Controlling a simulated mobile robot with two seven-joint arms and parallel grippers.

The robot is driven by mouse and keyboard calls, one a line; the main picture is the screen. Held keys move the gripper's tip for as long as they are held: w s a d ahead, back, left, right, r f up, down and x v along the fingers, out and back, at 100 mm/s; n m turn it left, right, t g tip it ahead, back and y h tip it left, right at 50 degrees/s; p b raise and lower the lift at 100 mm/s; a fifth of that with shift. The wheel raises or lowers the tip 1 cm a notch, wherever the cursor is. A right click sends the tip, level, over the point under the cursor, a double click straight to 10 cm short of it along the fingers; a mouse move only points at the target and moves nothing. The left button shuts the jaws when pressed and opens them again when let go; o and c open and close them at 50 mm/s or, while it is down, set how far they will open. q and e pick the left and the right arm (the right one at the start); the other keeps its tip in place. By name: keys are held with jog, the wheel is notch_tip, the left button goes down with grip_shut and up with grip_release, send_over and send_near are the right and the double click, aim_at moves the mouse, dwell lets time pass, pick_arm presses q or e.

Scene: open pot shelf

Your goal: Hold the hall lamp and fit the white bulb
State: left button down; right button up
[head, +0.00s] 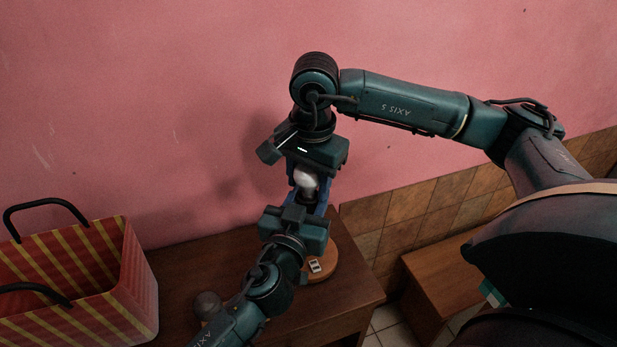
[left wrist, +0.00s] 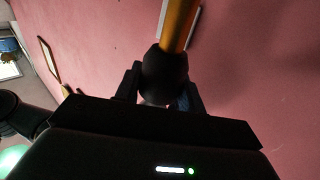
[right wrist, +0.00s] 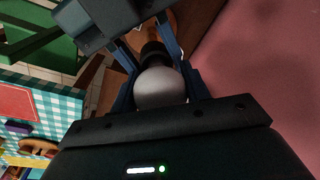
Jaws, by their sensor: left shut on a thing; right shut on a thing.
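The white bulb (head: 307,181) is between the blue fingers of my right gripper (head: 308,188), which is shut on it from above. In the right wrist view the bulb (right wrist: 160,88) lines up with the lamp's dark socket (right wrist: 153,52); I cannot tell how deeply it sits. The hall lamp's round wooden base (head: 327,256) stands on the table, with a pale switch plate on it. My left gripper (head: 305,208) is shut on the lamp just below the bulb. In the left wrist view its fingers flank the dark socket (left wrist: 165,75), with the orange stem (left wrist: 179,25) beyond.
A grey round bulb (head: 207,304) lies on the brown table (head: 190,268) beside my left arm. A red and yellow striped basket (head: 128,285) with black handles is at the left. A pink wall (head: 180,110) is close behind. A lower wooden bench (head: 435,275) is at the right.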

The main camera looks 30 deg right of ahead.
pick_arm(q)
jog(key=shift+w, duration=0.1)
pick_arm(e)
jog(key=o, duration=0.8)
jog(key=shift+f, duration=0.15)
jog(key=shift+o, duration=0.2)
jog(key=shift+s, duration=0.1)
pick_arm(q)
jog(key=shift+a, duration=0.1)
pick_arm(e)
jog(key=shift+f, duration=0.1)
jog(key=r, duration=0.8)
jog(key=s+r, duration=0.1)
jog(key=r, duration=0.3)
jog(key=shift+a+r, duration=0.15)
jog(key=shift+r, duration=0.15)
pick_arm(q)
jog(key=c, duration=0.8)
grip_release()
jog(key=shift+o, duration=0.2)
